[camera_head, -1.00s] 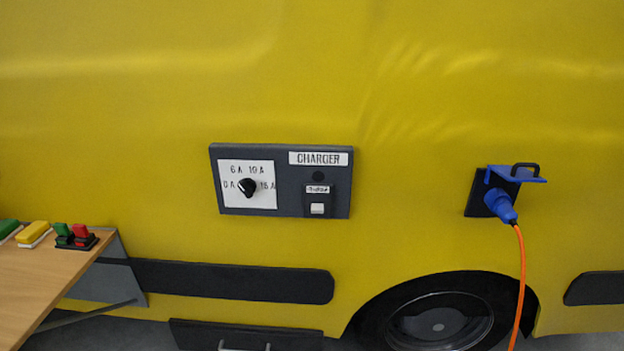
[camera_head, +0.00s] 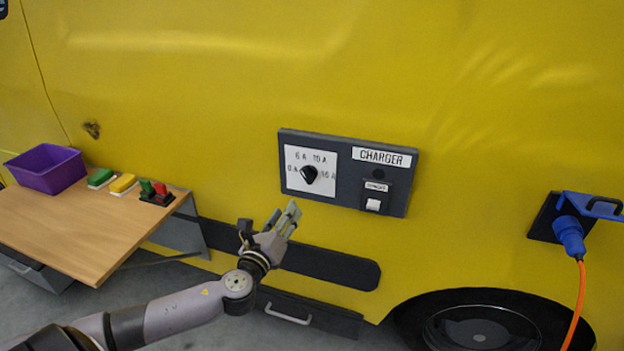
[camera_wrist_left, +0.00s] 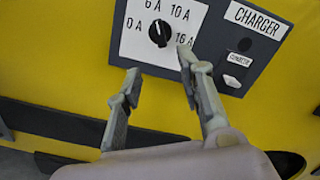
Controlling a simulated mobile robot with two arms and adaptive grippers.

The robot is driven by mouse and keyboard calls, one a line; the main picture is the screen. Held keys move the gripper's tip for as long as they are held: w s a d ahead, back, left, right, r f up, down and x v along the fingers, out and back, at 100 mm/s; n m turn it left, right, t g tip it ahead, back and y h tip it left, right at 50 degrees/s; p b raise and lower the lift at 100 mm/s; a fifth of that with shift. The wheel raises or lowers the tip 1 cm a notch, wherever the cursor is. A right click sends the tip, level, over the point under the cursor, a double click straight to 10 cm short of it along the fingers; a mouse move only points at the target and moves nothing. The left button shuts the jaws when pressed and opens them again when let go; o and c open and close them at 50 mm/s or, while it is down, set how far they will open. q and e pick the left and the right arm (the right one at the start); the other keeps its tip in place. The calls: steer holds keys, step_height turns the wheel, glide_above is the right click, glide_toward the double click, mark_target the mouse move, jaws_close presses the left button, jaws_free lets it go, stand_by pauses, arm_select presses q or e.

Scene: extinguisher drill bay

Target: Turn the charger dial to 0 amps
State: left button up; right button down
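The charger panel (camera_head: 340,193) is a dark box on the yellow vehicle side. Its black dial (camera_head: 309,174) sits on a white plate marked 0 A, 6 A, 10 A and 16 A. The dial also shows in the left wrist view (camera_wrist_left: 158,33); I cannot tell its exact setting. My left gripper (camera_head: 282,214) is below and slightly left of the dial, apart from it. In the left wrist view the gripper (camera_wrist_left: 158,62) has its fingers spread with nothing between them, the dial beyond their tips. My right gripper is not in view.
A white switch (camera_head: 373,204) is on the panel's right half. A blue plug (camera_head: 570,236) with an orange cable is at the right. A dark side strip (camera_head: 320,263) runs below the panel.

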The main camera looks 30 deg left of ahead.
mark_target(306, 179)
arm_select(q)
steer(key=p+x, duration=0.2)
steer(key=x, duration=1.3)
steer(key=shift+f, duration=0.1)
steer(key=shift+c, duration=0.5)
steer(key=c, duration=0.6)
jaws_close()
